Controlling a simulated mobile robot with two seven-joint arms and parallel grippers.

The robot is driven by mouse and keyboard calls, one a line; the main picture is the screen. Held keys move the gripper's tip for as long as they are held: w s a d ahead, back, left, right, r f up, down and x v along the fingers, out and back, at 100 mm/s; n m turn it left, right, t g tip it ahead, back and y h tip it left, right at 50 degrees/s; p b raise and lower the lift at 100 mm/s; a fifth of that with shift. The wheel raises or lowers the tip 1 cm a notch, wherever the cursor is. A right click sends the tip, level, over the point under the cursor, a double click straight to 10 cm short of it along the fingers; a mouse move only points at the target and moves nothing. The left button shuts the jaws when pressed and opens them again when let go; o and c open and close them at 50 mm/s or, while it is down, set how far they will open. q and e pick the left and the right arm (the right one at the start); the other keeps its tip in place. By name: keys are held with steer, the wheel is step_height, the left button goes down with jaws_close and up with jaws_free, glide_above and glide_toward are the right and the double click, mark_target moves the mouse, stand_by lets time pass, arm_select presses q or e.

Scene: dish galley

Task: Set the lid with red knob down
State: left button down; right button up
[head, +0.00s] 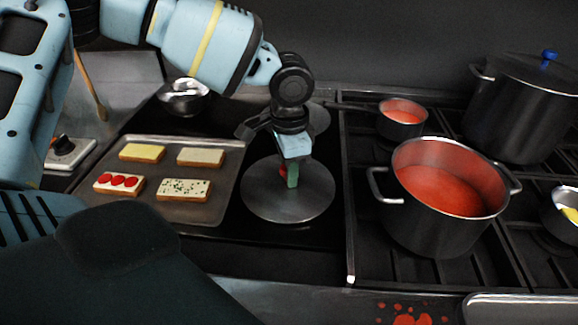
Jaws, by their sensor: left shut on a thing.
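The lid with red knob (265,205) is a round, flat metal disc, level, over the dark counter strip between the tray and the stove. My left gripper (290,174) points down from above and is shut on its red knob, which is mostly hidden by the fingers. I cannot tell whether the lid touches the surface or hangs just above it. My right gripper is not in view.
A tray (228,165) with several topped bread slices lies left of the lid. A large open pot of red soup (425,228) stands right on the stove. Behind are a small red-filled pan (402,118), a blue-knobbed lidded pot (515,115) and a metal bowl (184,98).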

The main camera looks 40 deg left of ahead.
arm_select(q)
steer(key=shift+f, duration=0.1)
steer(key=c, duration=1.1)
jaws_free()
step_height(320, 180, up, 12)
steer(key=shift+r, duration=0.2)
